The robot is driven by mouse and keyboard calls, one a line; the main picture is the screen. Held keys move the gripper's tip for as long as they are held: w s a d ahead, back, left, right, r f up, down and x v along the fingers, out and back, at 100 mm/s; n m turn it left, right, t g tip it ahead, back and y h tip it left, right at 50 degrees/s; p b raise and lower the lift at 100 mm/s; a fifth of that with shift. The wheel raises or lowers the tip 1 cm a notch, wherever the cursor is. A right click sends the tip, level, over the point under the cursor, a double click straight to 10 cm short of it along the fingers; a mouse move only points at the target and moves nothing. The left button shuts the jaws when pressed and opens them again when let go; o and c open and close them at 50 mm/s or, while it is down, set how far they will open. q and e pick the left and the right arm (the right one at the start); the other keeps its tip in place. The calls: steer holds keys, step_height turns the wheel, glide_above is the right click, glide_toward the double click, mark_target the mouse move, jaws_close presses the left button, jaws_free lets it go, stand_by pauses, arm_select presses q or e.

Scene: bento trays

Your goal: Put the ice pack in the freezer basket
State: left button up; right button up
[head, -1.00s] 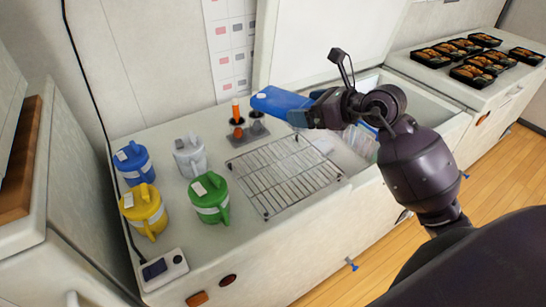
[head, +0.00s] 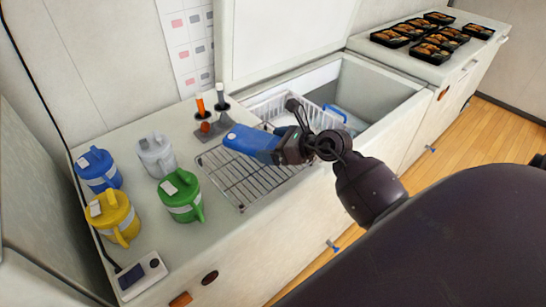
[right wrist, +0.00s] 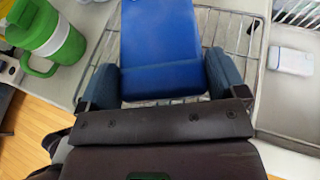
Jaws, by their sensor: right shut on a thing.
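My right gripper (head: 282,148) is shut on the blue ice pack (head: 245,140). It holds the pack above the back part of the wire rack (head: 240,190). In the right wrist view the ice pack (right wrist: 160,45) lies between the two fingers (right wrist: 165,82), pointing away from the palm. The white wire freezer basket (head: 268,108) is in the open chest freezer, behind and to the right of the pack; my gripper and wrist hide part of it. A corner of the basket shows at the upper right of the right wrist view (right wrist: 298,12). My left gripper is not in view.
Blue (head: 98,170), white (head: 155,155), yellow (head: 112,217) and green (head: 180,196) jugs stand left of the rack. A holder (head: 208,130) with upright tools stands behind it. The freezer's raised lid (head: 285,35) stands behind the opening. Bento trays (head: 390,38) lie far right.

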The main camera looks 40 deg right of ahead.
steer(key=shift+f+b, duration=0.3)
steer(key=shift+f, duration=1.8)
steer(key=shift+f, duration=0.1)
steer(key=o, duration=0.6)
steer(key=shift+f, duration=0.15)
steer(key=shift+o, duration=1)
steer(key=shift+r, duration=0.2)
